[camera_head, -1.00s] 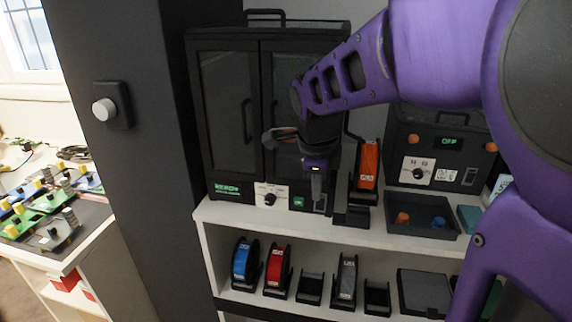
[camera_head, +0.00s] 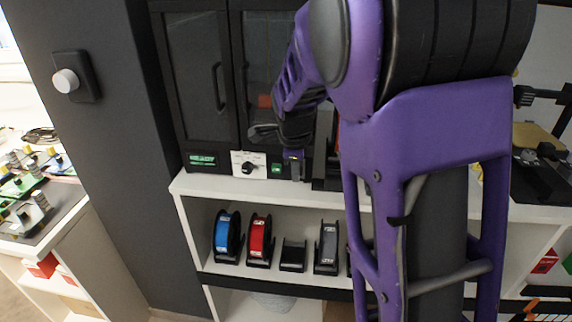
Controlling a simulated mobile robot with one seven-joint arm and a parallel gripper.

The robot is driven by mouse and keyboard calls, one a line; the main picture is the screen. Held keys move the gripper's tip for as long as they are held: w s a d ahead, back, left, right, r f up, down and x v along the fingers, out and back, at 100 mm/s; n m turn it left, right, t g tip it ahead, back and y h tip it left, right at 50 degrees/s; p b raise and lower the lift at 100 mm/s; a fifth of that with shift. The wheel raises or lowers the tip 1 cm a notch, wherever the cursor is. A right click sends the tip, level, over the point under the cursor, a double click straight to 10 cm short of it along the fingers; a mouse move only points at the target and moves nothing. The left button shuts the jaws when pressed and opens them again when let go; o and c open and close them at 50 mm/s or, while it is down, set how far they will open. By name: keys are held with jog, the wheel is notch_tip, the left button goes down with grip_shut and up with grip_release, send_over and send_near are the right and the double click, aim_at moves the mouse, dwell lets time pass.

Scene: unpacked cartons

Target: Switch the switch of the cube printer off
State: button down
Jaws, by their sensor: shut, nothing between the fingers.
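The cube printer (camera_head: 197,85) is a black cabinet with two glazed doors on top of the white shelf unit. Its lower front panel has a green READY display (camera_head: 202,160), a white plate with a black knob (camera_head: 249,166), and a small green indicator (camera_head: 276,169). My gripper (camera_head: 295,173) is shut and empty, pointing down at the right end of this panel. It covers the spot right of the green indicator, so the switch there is mostly hidden. I cannot tell the switch's position or whether the fingers touch it.
Blue (camera_head: 227,236) and red (camera_head: 259,240) spools stand with black holders on the shelf below. A dark pillar with a wall knob (camera_head: 66,81) is at left. A side table (camera_head: 66,208) with circuit boards stands further left. My arm covers much of the right side.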

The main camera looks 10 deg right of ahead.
jog(key=shift+w+d, duration=0.1)
jog(key=shift+w, duration=0.3)
jog(key=shift+w+d+f, duration=0.1)
jog(key=shift+w+f, duration=0.05)
jog(key=shift+w, duration=0.05)
dwell(0.3)
jog(key=shift+r+p, duration=0.8)
jog(key=shift+r, duration=0.1)
jog(key=shift+s, duration=0.1)
